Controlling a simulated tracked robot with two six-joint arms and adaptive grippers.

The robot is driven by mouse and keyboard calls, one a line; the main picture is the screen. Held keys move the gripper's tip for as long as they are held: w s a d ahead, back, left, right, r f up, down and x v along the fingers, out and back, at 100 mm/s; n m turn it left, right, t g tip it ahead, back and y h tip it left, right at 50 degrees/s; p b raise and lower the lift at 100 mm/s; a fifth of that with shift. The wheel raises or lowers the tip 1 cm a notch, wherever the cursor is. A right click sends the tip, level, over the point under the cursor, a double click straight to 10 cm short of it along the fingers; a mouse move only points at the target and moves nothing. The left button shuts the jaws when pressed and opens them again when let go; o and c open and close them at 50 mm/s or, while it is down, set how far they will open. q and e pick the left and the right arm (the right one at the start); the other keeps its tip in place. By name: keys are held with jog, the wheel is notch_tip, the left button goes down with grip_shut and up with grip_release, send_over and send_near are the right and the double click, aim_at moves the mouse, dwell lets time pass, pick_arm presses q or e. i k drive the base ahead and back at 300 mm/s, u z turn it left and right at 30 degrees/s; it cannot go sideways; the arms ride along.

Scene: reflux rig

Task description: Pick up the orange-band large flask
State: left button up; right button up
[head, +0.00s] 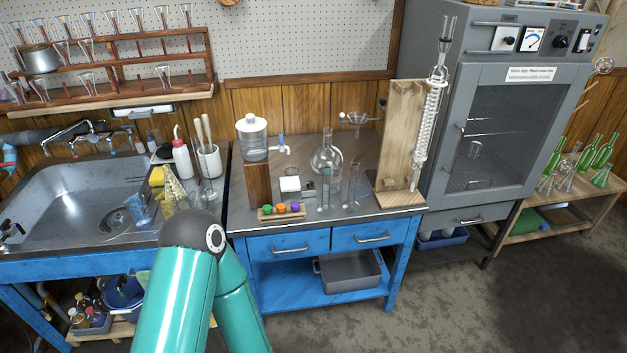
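A large clear round flask (326,160) stands upright near the middle of the blue bench's grey top. I cannot make out an orange band on it at this size. More clear glass flasks (565,175) stand among green bottles on the low wooden shelf at the far right; their bands cannot be told either. A teal arm of mine with a dark elbow joint rises from the bottom of the head view, left of the bench's front. Neither of my grippers shows in the head view.
The bench (400,213) also bears a wooden stand (401,130) with a coiled condenser (430,120), glass cylinders (354,185), a rack of coloured stoppers (282,212) and a clear tank (252,140). A sink (70,195) lies left, a grey oven (505,130) right.

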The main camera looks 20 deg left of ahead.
aim_at(327, 153)
jog(key=u, duration=0.1)
jog(key=k, duration=0.45)
jog(key=u, duration=0.45)
jog(key=i, duration=1.5)
jog(key=u, duration=0.4)
